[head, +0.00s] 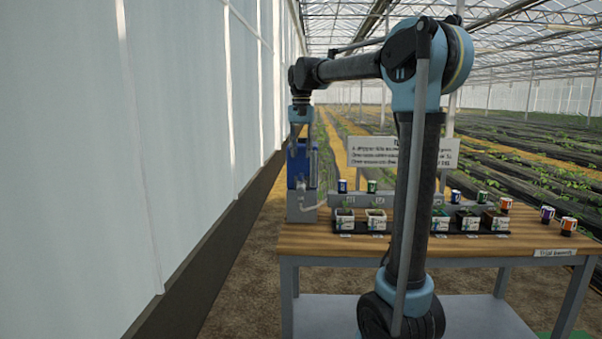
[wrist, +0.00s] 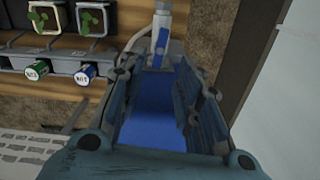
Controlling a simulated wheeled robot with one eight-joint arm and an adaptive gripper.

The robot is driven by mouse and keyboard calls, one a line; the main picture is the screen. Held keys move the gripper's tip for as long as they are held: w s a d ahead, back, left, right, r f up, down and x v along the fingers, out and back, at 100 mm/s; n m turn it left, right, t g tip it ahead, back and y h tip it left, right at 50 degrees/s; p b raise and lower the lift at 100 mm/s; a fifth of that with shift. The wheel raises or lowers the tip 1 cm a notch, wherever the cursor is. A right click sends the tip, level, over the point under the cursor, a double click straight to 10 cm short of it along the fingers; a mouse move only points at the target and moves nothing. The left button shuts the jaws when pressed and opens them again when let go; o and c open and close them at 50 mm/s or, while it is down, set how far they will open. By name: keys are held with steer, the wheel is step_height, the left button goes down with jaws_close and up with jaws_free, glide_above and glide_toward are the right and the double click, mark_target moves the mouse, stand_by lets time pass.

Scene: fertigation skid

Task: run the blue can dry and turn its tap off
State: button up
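A tall blue box-like body (head: 297,172) stands on a grey block at the left end of the bench. My gripper (head: 300,146) points down over it at the end of my outstretched arm. In the wrist view the fingers (wrist: 167,95) stand wide apart with a blue surface (wrist: 160,105) between them; contact is unclear. A white and blue upright part (wrist: 161,36) lies beyond the fingertips.
A green-ended can (head: 371,187) is beside the blue-ended one. Potted seedlings (head: 375,219) stand in black trays on the wooden bench (head: 400,245). More coloured cans (head: 547,214) stand at the right. A sign (head: 372,153) rises behind. A pale wall (head: 90,150) runs close on the left.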

mark_target(301, 174)
step_height(301, 174, down, 8)
steer(key=shift+r, duration=0.1)
steer(key=shift+c, duration=0.6)
jaws_close()
